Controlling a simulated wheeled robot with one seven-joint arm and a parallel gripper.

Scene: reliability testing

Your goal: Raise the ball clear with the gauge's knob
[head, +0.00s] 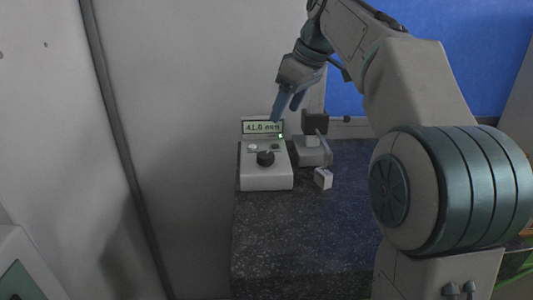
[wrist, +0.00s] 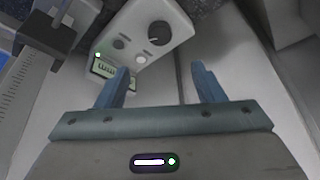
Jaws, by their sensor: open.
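The gauge's white control box (head: 266,178) stands on the dark speckled counter, its display (head: 262,127) reading about 41.0 mm. Its black knob (head: 265,158) is on the sloped top, and also shows in the wrist view (wrist: 160,33). My gripper (head: 284,114) is open and empty, above and behind the box near the display. In the wrist view its two blue fingers (wrist: 158,66) are spread, with the knob beyond them. A grey stand with a dark head (head: 314,122) is right of the box. I cannot make out the ball in either view.
A small white block (head: 323,178) lies on the counter (head: 300,230) in front of the stand. A pale wall panel (head: 190,110) rises close on the left. In the wrist view a ruled column (wrist: 22,82) is at left. The counter's front is clear.

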